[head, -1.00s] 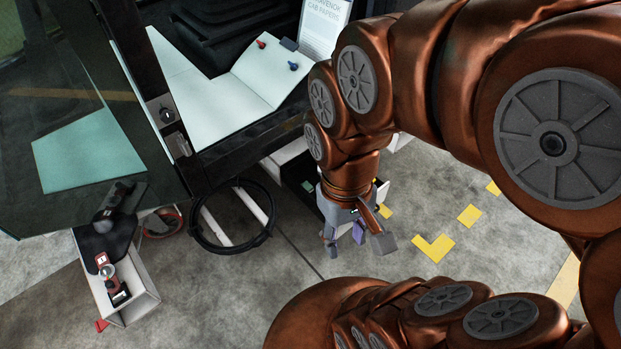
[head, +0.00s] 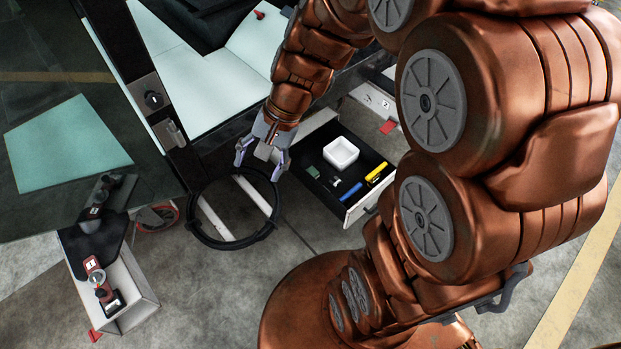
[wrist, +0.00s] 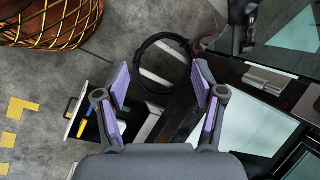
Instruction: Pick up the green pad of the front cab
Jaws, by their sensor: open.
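A small green block (head: 312,172), likely the green pad, lies in the open dark drawer (head: 372,152) in the head view, at its left end. My gripper (head: 263,158) is open and empty. It is left of the drawer, above and behind the black ring, apart from the green block. In the wrist view my gripper's spread fingers (wrist: 161,92) have nothing between them; the drawer is at the left, partly hidden by a finger, and I cannot make out the green block there.
The drawer also holds a white square dish (head: 341,153), a blue stick (head: 351,191) and a yellow tool (head: 377,172). A black ring (head: 197,223) is on the floor side. A dark cab post and glass stand left. An open white box (head: 138,290) is at lower left.

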